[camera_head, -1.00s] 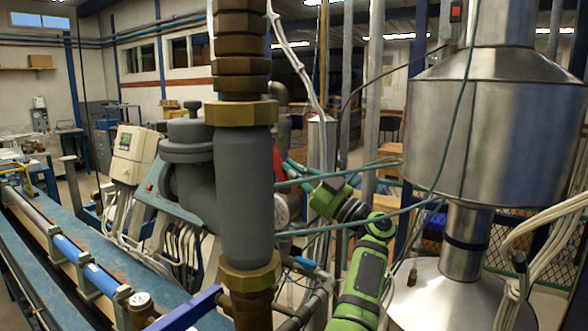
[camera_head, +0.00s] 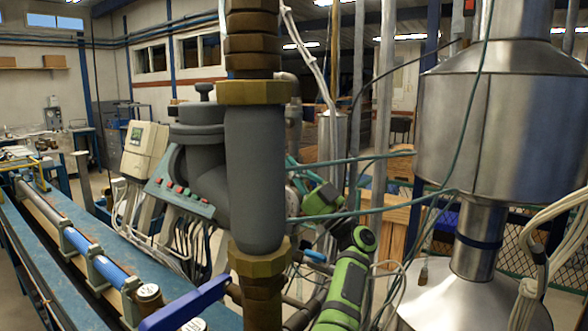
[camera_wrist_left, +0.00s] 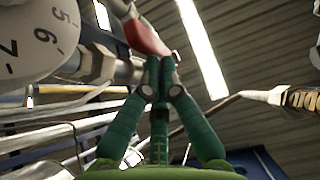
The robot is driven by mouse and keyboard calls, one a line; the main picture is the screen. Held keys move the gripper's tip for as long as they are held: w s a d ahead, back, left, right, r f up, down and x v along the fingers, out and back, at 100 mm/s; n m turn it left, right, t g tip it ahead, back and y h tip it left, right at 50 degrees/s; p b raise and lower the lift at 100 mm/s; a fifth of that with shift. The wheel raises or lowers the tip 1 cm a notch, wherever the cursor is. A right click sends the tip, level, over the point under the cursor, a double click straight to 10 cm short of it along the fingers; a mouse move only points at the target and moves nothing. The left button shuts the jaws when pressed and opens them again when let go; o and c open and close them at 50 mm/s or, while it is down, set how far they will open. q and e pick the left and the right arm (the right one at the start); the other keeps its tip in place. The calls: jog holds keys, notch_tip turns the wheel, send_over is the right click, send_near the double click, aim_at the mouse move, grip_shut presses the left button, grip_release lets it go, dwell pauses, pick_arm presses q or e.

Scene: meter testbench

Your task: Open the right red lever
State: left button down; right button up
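The red lever (camera_wrist_left: 147,38) shows in the left wrist view at top centre, with its lower end at my fingertips. In the head view I cannot make it out; the grey valve body (camera_head: 255,180) stands in front of that area. My left gripper (camera_wrist_left: 161,66) has its two teal fingers brought together at the lever's end. They look shut and touching or nearly touching the lever; whether it is between them is unclear. In the head view the green gripper body (camera_head: 322,198) is beside the grey body, its fingers mostly hidden. My right gripper is not in view.
A white numbered dial (camera_wrist_left: 38,38) is close by at upper left in the wrist view. Teal cables (camera_head: 365,209) cross near my left arm. A blue handle (camera_head: 186,303) juts out in front. A large metal tank (camera_head: 500,130) stands at right.

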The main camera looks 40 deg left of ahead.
pick_arm(q)
jog(key=shift+f, duration=0.1)
jog(key=v, duration=1.2)
